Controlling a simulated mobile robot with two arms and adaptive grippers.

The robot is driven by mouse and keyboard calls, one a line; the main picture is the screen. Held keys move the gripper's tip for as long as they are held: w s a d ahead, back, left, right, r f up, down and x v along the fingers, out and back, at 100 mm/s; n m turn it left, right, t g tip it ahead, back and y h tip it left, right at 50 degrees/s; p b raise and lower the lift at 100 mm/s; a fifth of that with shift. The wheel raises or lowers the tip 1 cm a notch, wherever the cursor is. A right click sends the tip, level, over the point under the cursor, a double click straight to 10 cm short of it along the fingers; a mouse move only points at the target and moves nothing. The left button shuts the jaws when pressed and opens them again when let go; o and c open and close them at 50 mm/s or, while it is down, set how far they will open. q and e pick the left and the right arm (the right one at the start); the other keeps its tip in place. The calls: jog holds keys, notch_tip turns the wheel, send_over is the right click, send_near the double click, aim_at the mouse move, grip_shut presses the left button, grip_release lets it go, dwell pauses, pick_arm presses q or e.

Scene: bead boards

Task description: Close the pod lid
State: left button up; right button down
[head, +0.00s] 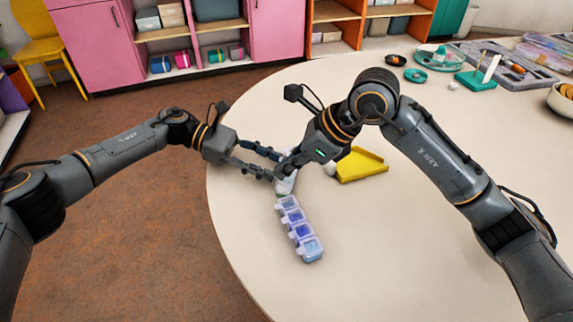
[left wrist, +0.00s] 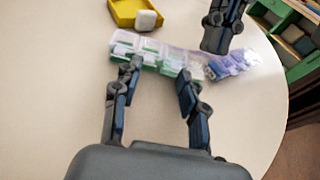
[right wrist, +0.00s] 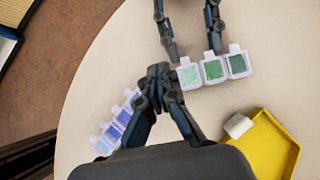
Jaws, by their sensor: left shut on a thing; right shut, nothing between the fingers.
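The pod strip (head: 300,232) is a row of small clear-lidded pods on the round table, with blue and purple pods at its near end. In the right wrist view its green pods (right wrist: 213,71) lie right of the grippers and its blue pods (right wrist: 118,122) lie left. My left gripper (left wrist: 155,72) is shut on the strip near the green pods. My right gripper (right wrist: 158,78) is shut and empty, above the strip's middle, hiding the pods under it. It also shows in the left wrist view (left wrist: 216,46). I cannot tell which lid stands open.
A yellow tray (head: 362,166) sits right of the grippers, with a small white block (right wrist: 238,125) at its edge. A grey case (head: 512,68), green items and a bowl (head: 562,99) stand at the far right. The table's front right is clear. Its left edge is close to the strip.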

jog(key=shift+w+a, duration=0.1)
jog(key=shift+a, duration=0.05)
jog(key=shift+w+a+f, duration=0.15)
jog(key=shift+a+f, duration=0.1)
jog(key=shift+a, duration=0.3)
jog(key=h, duration=0.1)
jog(key=a+h, duration=0.1)
jog(key=shift+w+f+g+h, duration=0.1)
jog(key=shift+f+g+h, duration=0.3)
jog(key=shift+f, duration=0.15)
jog(key=shift+a+f, duration=0.15)
jog(key=shift+d+r, duration=0.3)
jog(key=shift+d, duration=0.5)
notch_tip(320, 180, up, 14)
jog(key=shift+a+f, duration=0.1)
